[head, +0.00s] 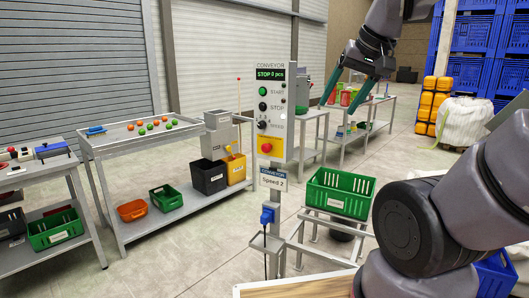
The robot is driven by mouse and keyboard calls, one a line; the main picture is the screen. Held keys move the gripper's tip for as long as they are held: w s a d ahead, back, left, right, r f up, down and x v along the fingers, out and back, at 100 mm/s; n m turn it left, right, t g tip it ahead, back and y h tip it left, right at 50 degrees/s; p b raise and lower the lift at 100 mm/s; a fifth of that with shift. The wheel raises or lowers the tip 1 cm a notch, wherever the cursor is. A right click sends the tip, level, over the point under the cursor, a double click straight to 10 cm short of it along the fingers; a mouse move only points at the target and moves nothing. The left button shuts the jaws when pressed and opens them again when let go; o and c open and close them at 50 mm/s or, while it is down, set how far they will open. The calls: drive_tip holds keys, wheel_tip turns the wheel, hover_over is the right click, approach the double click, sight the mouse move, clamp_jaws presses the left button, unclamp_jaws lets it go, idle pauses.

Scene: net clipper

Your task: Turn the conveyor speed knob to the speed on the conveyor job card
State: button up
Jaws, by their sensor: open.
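The conveyor control panel (271,110) stands upright on a grey post in the middle of the head view. Its display (270,74) reads STOP 0 pcs. Below are the green START button, the dark STOP button and the black speed knob (262,125). The knob's setting is too small to read. A red button on yellow (266,147) sits under the knob. The conveyor job card (273,181) hangs below the panel and reads Speed 2. My gripper (343,104) is open and empty, with its green fingers pointing down, right of the panel and apart from it.
A long grey table (150,141) with small balls stands at the left. A green crate (341,193) sits on a stand right of the post. A blue plug-like item (267,215) is on the post. Blue crates (475,33) are stacked at the back right.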

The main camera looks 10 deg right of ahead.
drive_tip(key=w+d+f+n+g+h, duration=0.2)
drive_tip(key=w+f+n+g+h, duration=0.2)
drive_tip(key=w+f+n, duration=0.7)
drive_tip(key=n+t+h, duration=0.9)
drive_tip(key=n+t, duration=0.3)
drive_tip(key=n, duration=1.1)
approach(260, 125)
drive_tip(key=x, duration=0.8)
drive_tip(key=shift+w, duration=0.3)
drive_tip(key=shift+d, duration=0.1)
clamp_jaws()
